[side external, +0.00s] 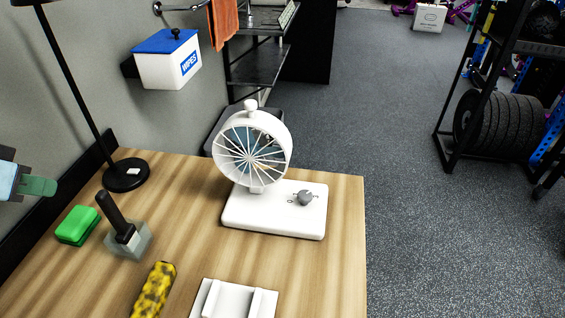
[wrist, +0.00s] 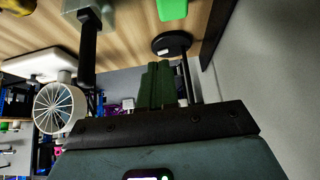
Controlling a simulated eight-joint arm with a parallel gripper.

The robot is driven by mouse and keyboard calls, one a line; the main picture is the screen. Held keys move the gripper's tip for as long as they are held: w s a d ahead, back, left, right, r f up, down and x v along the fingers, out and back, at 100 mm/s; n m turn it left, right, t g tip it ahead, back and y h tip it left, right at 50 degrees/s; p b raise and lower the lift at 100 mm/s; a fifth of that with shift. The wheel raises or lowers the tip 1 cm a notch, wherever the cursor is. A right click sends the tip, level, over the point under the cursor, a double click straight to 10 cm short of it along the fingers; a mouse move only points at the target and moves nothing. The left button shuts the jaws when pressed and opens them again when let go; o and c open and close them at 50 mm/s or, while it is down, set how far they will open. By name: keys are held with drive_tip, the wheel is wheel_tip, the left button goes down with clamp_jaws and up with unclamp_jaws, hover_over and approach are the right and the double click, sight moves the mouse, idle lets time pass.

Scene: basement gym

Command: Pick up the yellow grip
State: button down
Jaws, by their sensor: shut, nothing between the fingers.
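The yellow grip (side external: 154,290), mottled with black, lies on the wooden table at the front in the side view, its lower end cut off by the frame. A yellow piece of it (wrist: 18,6) shows at the top left corner of the wrist view. My gripper (side external: 50,187) is at the left edge of the side view, above and left of the table, well apart from the grip. Its green fingers (wrist: 157,84) are together and empty in the wrist view.
On the table (side external: 190,205) stand a green block (side external: 78,225), a black handle in a clear-grey block (side external: 120,222), a lamp with round black base (side external: 126,177), a white fan (side external: 252,150) on its base, and a white cradle (side external: 235,302). A wall borders the left.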

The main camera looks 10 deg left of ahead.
drive_tip(key=c, duration=0.6)
unclamp_jaws()
